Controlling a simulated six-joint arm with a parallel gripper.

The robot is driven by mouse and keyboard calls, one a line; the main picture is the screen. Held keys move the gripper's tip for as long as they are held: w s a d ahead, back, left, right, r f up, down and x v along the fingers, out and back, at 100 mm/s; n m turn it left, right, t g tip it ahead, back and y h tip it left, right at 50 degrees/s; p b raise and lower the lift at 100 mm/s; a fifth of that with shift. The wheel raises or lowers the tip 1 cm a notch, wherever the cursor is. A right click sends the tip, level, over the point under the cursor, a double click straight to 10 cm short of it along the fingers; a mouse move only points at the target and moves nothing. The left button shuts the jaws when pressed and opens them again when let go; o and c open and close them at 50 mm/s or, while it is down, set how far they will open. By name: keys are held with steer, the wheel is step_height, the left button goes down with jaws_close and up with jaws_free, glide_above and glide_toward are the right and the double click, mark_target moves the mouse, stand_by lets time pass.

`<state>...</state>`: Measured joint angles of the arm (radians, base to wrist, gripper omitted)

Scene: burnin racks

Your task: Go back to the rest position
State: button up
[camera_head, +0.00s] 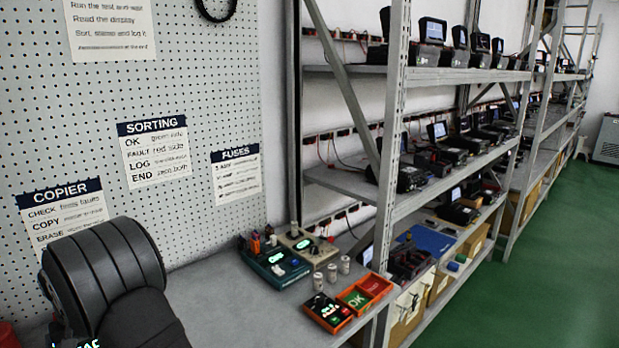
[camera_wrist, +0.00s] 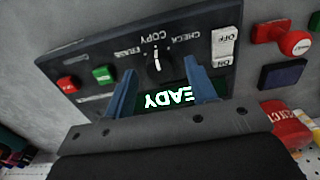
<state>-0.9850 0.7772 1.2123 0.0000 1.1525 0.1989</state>
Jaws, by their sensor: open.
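My gripper (camera_wrist: 162,92) shows in the wrist view as two blue fingers spread apart, with nothing between them but the view of a dark panel (camera_wrist: 100,68). The fingers are in front of the panel's lower part, near a lit green display that reads READY upside down. I cannot tell the gap between fingertips and panel. The panel has a knob (camera_wrist: 157,62) marked COPY, CHECK and ERASE, a white ON/OFF switch (camera_wrist: 226,47), a green button (camera_wrist: 104,75) and a red button (camera_wrist: 68,84). In the head view my arm fills the lower left; my gripper is hidden there.
Red-handled items (camera_wrist: 296,42) lie beside the panel. A metal shelf rack (camera_head: 393,130) rises at the right.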

step_height(320, 180, up, 16)
steer(key=r, duration=0.1)
step_height(320, 180, down, 18)
steer(key=shift+f, duration=0.1)
steer(key=n, duration=0.9)
steer(key=shift+r, duration=0.2)
step_height(320, 180, up, 7)
steer(key=shift+r, duration=0.1)
